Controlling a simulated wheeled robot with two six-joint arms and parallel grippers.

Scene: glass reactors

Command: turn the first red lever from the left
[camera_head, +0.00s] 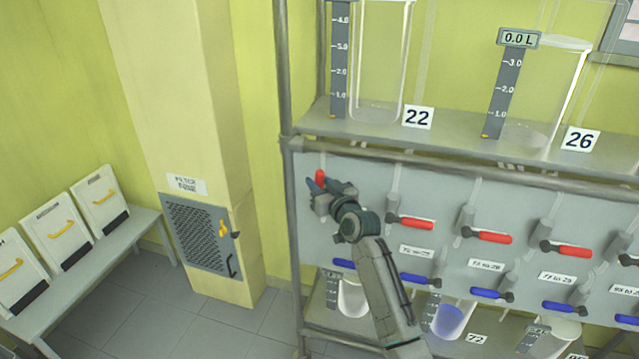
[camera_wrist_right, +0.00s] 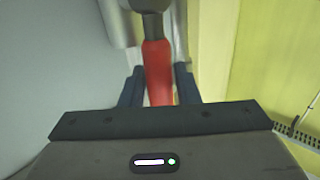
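The first red lever from the left (camera_head: 320,176) shows only as a small red piece beside my right gripper (camera_head: 318,186) in the head view. The gripper and arm hide the rest of it. In the right wrist view, the red lever (camera_wrist_right: 158,72) stands between the two dark blue fingers of my right gripper (camera_wrist_right: 159,80), which lie close along its sides. The gripper looks shut on the red handle. The dark pivot is at the top of that view. My left gripper is not in view.
More red levers (camera_head: 411,222) stick out rightward along the grey panel, with blue levers (camera_head: 421,280) below. Glass vessels stand on the shelf above (camera_head: 455,135) and below. A frame post (camera_head: 288,120) stands just left of my gripper.

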